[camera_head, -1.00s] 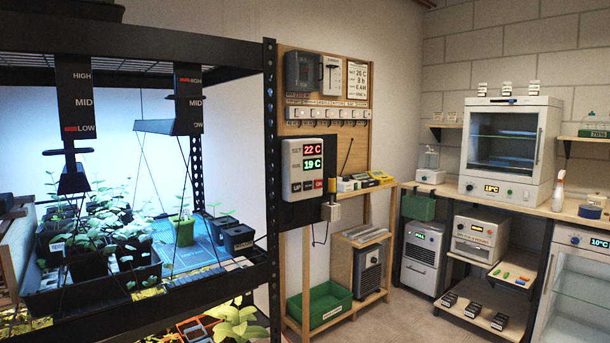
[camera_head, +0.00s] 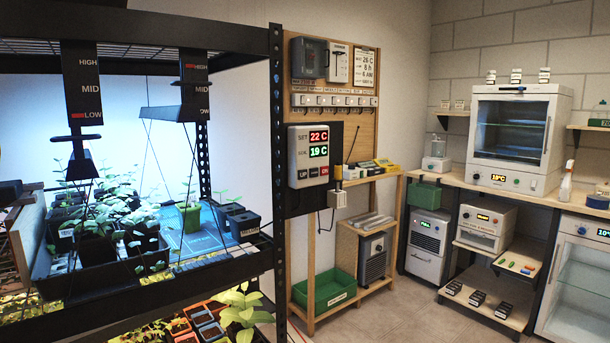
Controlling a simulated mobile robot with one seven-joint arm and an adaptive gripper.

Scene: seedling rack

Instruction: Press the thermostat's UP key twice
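The thermostat (camera_head: 308,155) is a pale box on a dark plate at the right end of the black rack. Its SET line reads 22 C in red. The line below it reads 19 C in green. The UP key (camera_head: 303,174) is a dark key at the lower left of its face. Nothing covers the keys. My gripper is not in view.
The black rack (camera_head: 276,130) with lit seedling trays fills the left side. A wooden stand (camera_head: 312,262) with a green bin (camera_head: 325,290) stands below the thermostat. A bench with a white oven (camera_head: 518,137) is at the right. Floor between is clear.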

